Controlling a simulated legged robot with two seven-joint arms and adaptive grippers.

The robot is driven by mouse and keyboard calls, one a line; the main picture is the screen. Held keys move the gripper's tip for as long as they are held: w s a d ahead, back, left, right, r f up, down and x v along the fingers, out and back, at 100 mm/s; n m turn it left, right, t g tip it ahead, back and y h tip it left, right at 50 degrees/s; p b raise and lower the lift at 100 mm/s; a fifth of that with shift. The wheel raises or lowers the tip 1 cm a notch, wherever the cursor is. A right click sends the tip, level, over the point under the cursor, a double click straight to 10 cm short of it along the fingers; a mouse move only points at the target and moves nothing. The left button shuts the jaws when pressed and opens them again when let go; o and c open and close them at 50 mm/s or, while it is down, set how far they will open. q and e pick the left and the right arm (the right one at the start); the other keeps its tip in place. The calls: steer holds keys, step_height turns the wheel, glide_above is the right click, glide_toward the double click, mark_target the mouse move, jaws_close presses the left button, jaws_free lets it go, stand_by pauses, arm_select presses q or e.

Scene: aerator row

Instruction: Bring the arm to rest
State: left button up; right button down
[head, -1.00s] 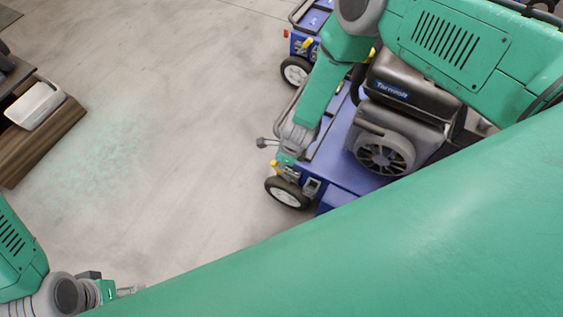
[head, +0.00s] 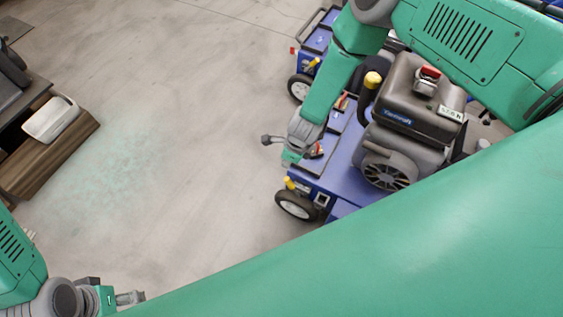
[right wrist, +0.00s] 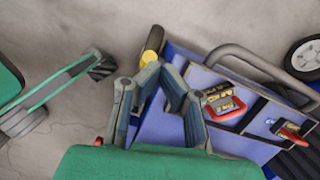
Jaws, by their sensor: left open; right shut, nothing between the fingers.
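My right arm (head: 335,85) reaches down from the upper right in the head view. Its lower end is over the left edge of a blue aerator (head: 345,155); the fingers are hard to make out there. In the right wrist view my right gripper (right wrist: 161,72) is shut and empty, with the blue deck and a yellow cap (right wrist: 148,57) beyond it. How far it is from the deck is unclear. My left gripper (head: 130,298) is at the lower left of the head view, open and empty over bare floor.
The aerator carries a dark engine (head: 410,90) and has a wheel (head: 296,206) at its near corner. Another blue machine (head: 316,40) stands behind it. A wooden bench (head: 60,155) with a white tray (head: 50,118) is at the left. The floor between is clear.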

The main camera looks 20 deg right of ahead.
arm_select(q)
steer(key=shift+d+r, duration=0.25)
steer(key=shift+d, duration=0.15)
arm_select(e)
steer(key=shift+d, duration=0.35)
arm_select(q)
steer(key=shift+a, duration=0.1)
arm_select(e)
steer(key=shift+a, duration=0.1)
steer(key=shift+a, duration=0.1)
steer(key=shift+s+r+n, duration=0.15)
steer(key=shift+s+n, duration=0.15)
arm_select(q)
steer(key=shift+a+r+p, duration=0.15)
steer(key=shift+r+p, duration=0.5)
steer(key=shift+r, duration=0.05)
arm_select(e)
steer(key=s+d+r+n+h, duration=0.1)
steer(key=s+d+r+n, duration=0.3)
steer(key=s+r+n, duration=0.3)
steer(key=s+d+r+n+g, duration=0.1)
steer(key=s+d+r+n, duration=0.3)
steer(key=s+r+n, duration=0.4)
steer(key=s+n, duration=0.7)
steer(key=n, duration=0.4)
steer(key=shift+s+d+r+h, duration=0.2)
steer(key=shift+s+d+h, duration=0.1)
steer(key=shift+h, duration=0.1)
